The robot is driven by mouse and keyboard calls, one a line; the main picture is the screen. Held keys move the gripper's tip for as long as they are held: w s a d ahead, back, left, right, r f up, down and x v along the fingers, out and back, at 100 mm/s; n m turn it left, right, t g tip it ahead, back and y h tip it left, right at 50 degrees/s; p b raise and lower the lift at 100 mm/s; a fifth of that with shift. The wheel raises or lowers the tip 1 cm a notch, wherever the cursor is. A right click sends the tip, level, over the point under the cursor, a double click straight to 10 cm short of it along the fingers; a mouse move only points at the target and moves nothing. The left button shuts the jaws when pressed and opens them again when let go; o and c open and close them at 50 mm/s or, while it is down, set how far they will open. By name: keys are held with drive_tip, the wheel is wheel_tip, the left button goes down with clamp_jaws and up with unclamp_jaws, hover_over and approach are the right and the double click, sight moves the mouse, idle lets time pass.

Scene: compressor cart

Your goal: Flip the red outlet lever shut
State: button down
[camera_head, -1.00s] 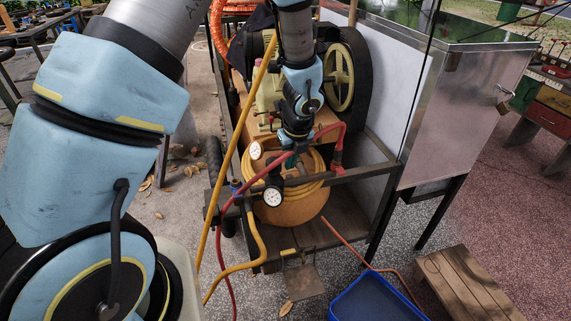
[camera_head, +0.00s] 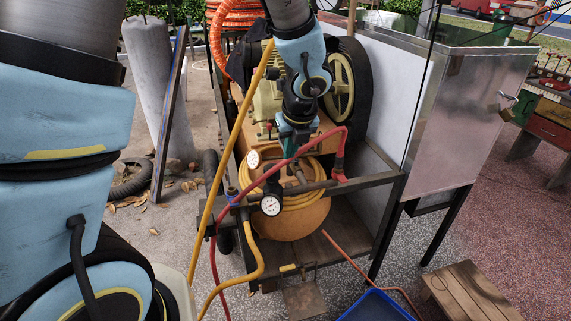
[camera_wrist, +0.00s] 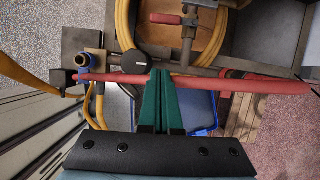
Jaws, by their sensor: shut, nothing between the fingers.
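The red outlet lever (camera_wrist: 165,18) shows in the wrist view as a short red handle. It points left from a valve on a brownish pipe (camera_wrist: 187,45), above the orange tank (camera_head: 290,218). In the head view I cannot make out the lever; my arm and the red hose are in front of that area. My gripper (camera_wrist: 161,74) has green fingers pressed together, with nothing between them. Their tips lie below the lever in the wrist view and overlap the red hose (camera_wrist: 240,84). I cannot tell whether they touch it. The gripper is above the tank in the head view.
A yellow hose (camera_head: 232,140) runs up the left side. Two round gauges (camera_head: 270,205) sit by the dark frame rail (camera_head: 365,184). A flywheel (camera_head: 340,85) stands behind. A blue crate (camera_head: 375,307) and a wooden step (camera_head: 465,292) are on the ground in front.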

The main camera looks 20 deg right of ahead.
sight(280, 163)
drive_tip(key=shift+w+d+f+p, duration=0.1)
drive_tip(key=shift+w+f+p, duration=0.05)
drive_tip(key=shift+w+f, duration=1.2)
drive_tip(key=shift+w+d+f+p, duration=0.1)
drive_tip(key=shift+w+f+p, duration=0.1)
drive_tip(key=shift+w+f, duration=1.15)
drive_tip(key=shift+w+d+f+p, duration=0.15)
drive_tip(key=shift+w+f, duration=0.9)
drive_tip(key=shift+f, duration=0.6)
drive_tip(key=shift+a, duration=0.1)
drive_tip(key=shift+w+p, duration=0.4)
drive_tip(key=shift+w, duration=0.25)
drive_tip(key=shift+r, duration=0.1)
